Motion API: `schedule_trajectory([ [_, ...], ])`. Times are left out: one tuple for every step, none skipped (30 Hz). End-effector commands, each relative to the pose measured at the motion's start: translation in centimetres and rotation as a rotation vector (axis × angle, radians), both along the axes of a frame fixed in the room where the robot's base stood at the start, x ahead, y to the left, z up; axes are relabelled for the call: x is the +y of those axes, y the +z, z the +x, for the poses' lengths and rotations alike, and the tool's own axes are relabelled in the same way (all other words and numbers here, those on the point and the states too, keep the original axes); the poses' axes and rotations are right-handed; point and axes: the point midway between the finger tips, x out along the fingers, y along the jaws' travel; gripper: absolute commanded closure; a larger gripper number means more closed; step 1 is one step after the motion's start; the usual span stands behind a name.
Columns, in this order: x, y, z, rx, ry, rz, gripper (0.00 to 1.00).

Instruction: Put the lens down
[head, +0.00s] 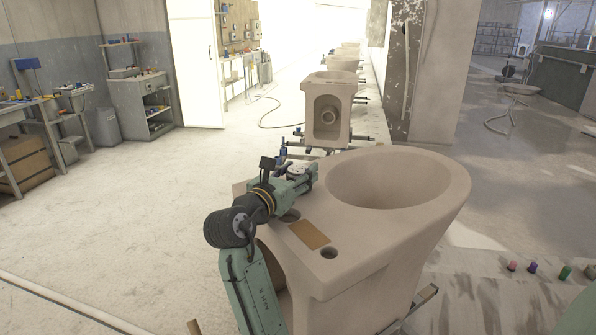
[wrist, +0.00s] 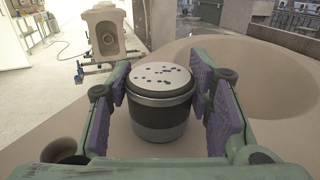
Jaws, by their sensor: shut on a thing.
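The lens (wrist: 160,118) is a dark grey cylinder with a silver band and a pale, dark-spotted top. In the wrist view it is upright between the purple pads of my gripper (wrist: 164,92), which is shut on its sides. In the head view my gripper (head: 301,174) is over the rear deck of a large beige ceramic toilet bowl (head: 400,237), left of its basin. My fingers mostly hide the lens there. The lens is over the beige surface; I cannot tell whether its base touches it.
A tan rectangular patch (head: 310,234) and a round hole (head: 329,252) are on the deck in front of my gripper. Another ceramic bowl (head: 329,86) stands behind on the line. Small coloured objects (head: 532,267) stand at the right.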

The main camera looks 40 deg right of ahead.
Motion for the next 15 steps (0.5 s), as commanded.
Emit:
schedule_trajectory([
  [0.0, 0.03, -0.01, 0.0, 0.0, -0.001, 0.84],
  [0.0, -0.01, -0.01, 0.0, 0.0, 0.0, 0.84],
  [0.0, -0.13, -0.01, 0.0, 0.0, 0.0, 0.84],
  [-0.02, -0.23, -0.02, 0.0, 0.0, 0.0, 0.84],
  [-0.02, -0.34, -0.02, 0.0, 0.0, 0.001, 0.84],
  [-0.02, -0.36, -0.02, 0.0, 0.0, 0.001, 0.52],
  [-0.02, -0.33, -0.02, 0.0, 0.0, 0.001, 0.5],
  [-0.02, -0.33, -0.02, 0.0, 0.0, 0.001, 0.48],
  [-0.03, -0.33, -0.01, 0.0, 0.0, 0.001, 0.46],
  [-0.03, -0.34, -0.01, 0.0, 0.0, 0.001, 0.44],
  [-0.03, -0.33, -0.01, 0.0, 0.0, 0.001, 0.42],
  [-0.03, -0.33, -0.01, 0.0, 0.0, 0.001, 0.39],
  [-0.03, -0.33, -0.01, 0.0, 0.0, 0.001, 0.37],
  [-0.03, -0.33, -0.01, 0.0, 0.0, 0.001, 0.35],
  [-0.03, -0.33, -0.01, 0.0, 0.0, 0.001, 0.34],
])
